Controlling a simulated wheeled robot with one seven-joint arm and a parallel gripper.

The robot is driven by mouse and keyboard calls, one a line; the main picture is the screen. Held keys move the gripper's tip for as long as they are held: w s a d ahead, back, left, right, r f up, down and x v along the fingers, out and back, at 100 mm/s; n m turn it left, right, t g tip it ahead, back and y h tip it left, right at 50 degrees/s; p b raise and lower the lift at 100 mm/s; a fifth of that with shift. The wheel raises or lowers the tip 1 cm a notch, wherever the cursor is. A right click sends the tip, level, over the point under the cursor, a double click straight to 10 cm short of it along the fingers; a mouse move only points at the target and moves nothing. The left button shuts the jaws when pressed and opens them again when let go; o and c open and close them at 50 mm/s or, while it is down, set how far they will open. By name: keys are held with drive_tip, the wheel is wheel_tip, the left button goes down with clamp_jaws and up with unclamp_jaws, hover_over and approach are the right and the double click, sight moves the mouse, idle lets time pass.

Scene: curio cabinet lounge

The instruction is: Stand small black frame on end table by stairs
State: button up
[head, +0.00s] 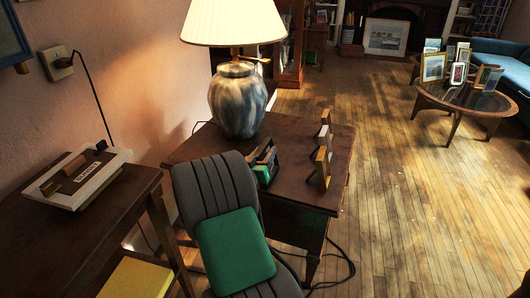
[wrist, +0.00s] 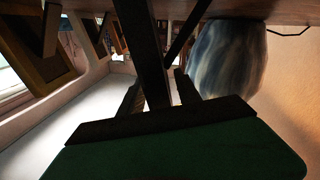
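In the wrist view, which looks upside down, my gripper (wrist: 160,88) has its two dark fingers on either side of a black upright bar (wrist: 147,40). The bar looks like the small black frame seen edge-on; its face is hidden. I cannot tell whether the fingers press on it or stand slightly apart. In the head view a small dark shape with green and tan parts (head: 264,165) is on or just above the desk behind the chair back. Frame and gripper cannot be told apart there. I cannot identify the end table or the stairs.
The desk (head: 300,188) holds a large blue-white lamp (head: 238,100), close to my gripper, and several small frames (head: 323,160) near its right edge. A chair (head: 205,190) with a green cushion (head: 235,250) stands in front. A round table (head: 467,98) holds more frames. Floor at right is clear.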

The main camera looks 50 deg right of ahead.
drive_tip(key=a+f+n+y, duration=0.2)
drive_tip(key=a+f+y, duration=0.15)
drive_tip(key=a, duration=0.75)
drive_tip(key=s+a+f+n+g+y, duration=0.15)
drive_tip(key=a+y, duration=0.35)
drive_tip(key=a, duration=0.6)
drive_tip(key=a+f+n+t+y, duration=0.1)
drive_tip(key=a+f+y, duration=0.25)
drive_tip(key=a, duration=0.75)
drive_tip(key=s+a+r+n+g+y, duration=0.1)
drive_tip(key=s+a+n+y, duration=0.1)
drive_tip(key=a, duration=0.5)
drive_tip(key=s+a+r+n+g+y, duration=0.1)
drive_tip(key=s+a+n+y, duration=0.2)
drive_tip(key=a, duration=0.4)
drive_tip(key=shift+s+r+n+y+p, duration=0.2)
drive_tip(key=shift+s+n+y+p, duration=0.15)
drive_tip(key=shift+s+n, duration=0.65)
drive_tip(key=shift+w+n, duration=0.25)
drive_tip(key=shift+w, duration=0.05)
